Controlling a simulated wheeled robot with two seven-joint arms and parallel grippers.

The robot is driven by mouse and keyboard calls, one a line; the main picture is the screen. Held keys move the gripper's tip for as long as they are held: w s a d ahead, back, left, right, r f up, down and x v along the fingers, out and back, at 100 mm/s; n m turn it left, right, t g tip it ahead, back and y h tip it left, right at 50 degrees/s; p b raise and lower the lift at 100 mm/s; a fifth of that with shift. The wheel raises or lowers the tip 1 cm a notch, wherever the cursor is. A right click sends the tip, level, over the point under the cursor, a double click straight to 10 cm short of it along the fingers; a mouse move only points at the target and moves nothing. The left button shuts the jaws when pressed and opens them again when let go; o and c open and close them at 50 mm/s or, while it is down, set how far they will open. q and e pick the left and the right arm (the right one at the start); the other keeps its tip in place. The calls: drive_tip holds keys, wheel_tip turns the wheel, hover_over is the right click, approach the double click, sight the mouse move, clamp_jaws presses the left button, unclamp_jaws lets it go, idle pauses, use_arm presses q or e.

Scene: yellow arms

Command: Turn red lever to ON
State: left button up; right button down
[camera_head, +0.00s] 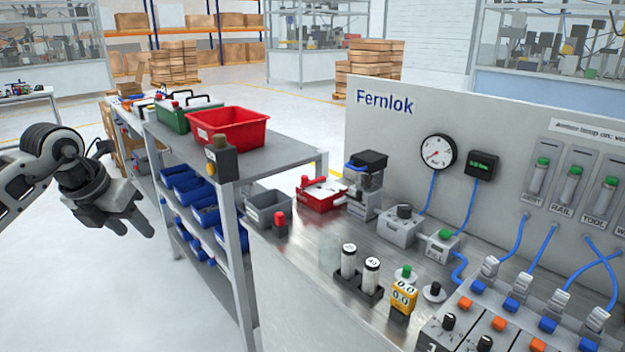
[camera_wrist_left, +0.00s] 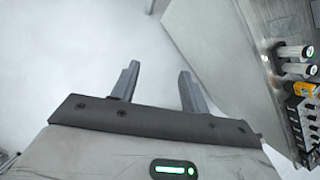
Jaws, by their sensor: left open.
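My left gripper (camera_head: 134,229) hangs in the air at the left of the head view, over the floor and left of the shelf cart. Its fingers are apart and empty in the left wrist view (camera_wrist_left: 158,72). No lever marked ON can be made out. A red box (camera_head: 322,196) with a red-topped post (camera_head: 305,182) sits on the back left of the metal bench. I cannot tell which, if either, is the red lever. The gripper is well apart from both. My right gripper is out of view.
The metal bench (camera_head: 318,232) carries a black-topped device (camera_head: 366,172), two white cylinders in a rack (camera_head: 360,285), a yellow meter (camera_head: 403,296) and blue-hosed connectors. The shelf cart (camera_head: 285,150), holding a red bin (camera_head: 228,128), stands between gripper and bench.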

use_arm(q)
drive_tip(key=shift+a+r+y, duration=0.25)
drive_tip(key=shift+a+r, duration=0.1)
drive_tip(key=shift+a, duration=0.25)
drive_tip(key=shift+a+r+y, duration=0.25)
drive_tip(key=shift+a+r, duration=0.05)
drive_tip(key=shift+a, duration=0.3)
drive_tip(key=shift+c, duration=0.3)
